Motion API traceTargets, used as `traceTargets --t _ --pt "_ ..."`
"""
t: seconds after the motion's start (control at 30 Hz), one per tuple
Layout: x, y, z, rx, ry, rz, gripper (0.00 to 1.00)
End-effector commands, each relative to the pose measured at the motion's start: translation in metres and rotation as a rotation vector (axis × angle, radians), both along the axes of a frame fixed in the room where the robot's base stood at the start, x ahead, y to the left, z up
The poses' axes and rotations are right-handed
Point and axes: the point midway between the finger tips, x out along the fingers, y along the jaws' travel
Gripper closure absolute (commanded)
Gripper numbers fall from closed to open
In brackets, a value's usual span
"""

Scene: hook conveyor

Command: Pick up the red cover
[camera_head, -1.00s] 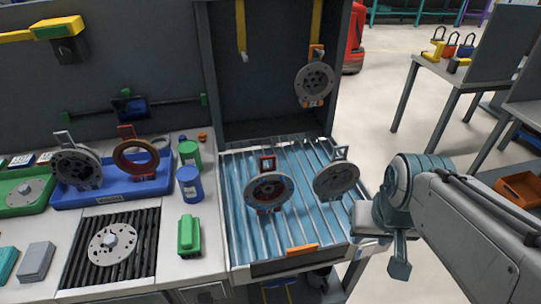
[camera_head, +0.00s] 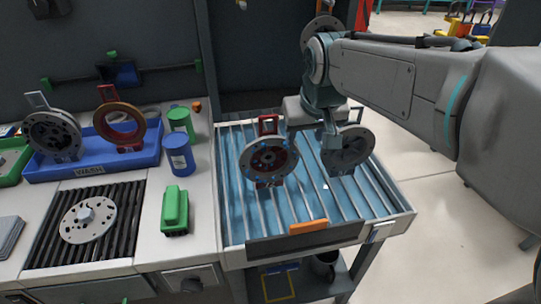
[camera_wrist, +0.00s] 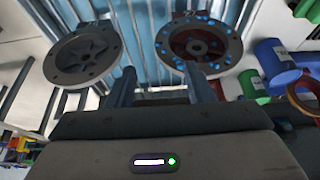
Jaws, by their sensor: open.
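The red cover (camera_head: 268,157) stands tilted on the ribbed blue rack, with a grey rim, red inner face, red handle on top and blue dots on its face. It also shows in the wrist view (camera_wrist: 200,45), at upper right. A plain grey cover (camera_head: 347,147) stands to its right on the rack; in the wrist view it (camera_wrist: 85,55) is at upper left. My gripper (camera_head: 311,138) is open and empty, above the rack between the two covers. In the wrist view its fingers (camera_wrist: 162,88) are spread, the right one overlapping the red cover's lower edge. Contact cannot be told.
The rack (camera_head: 235,205) has an orange tab (camera_head: 309,227) at its front. Another disc hangs behind my arm.

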Motion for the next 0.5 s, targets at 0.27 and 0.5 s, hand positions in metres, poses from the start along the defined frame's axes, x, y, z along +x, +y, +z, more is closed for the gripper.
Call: traceTargets --t 0.27,0.5 --pt "0.019 0.006 -0.050 -0.002 0.005 -0.001 0.52" --pt "0.026 0.009 -0.065 0.000 0.002 -0.001 0.52"
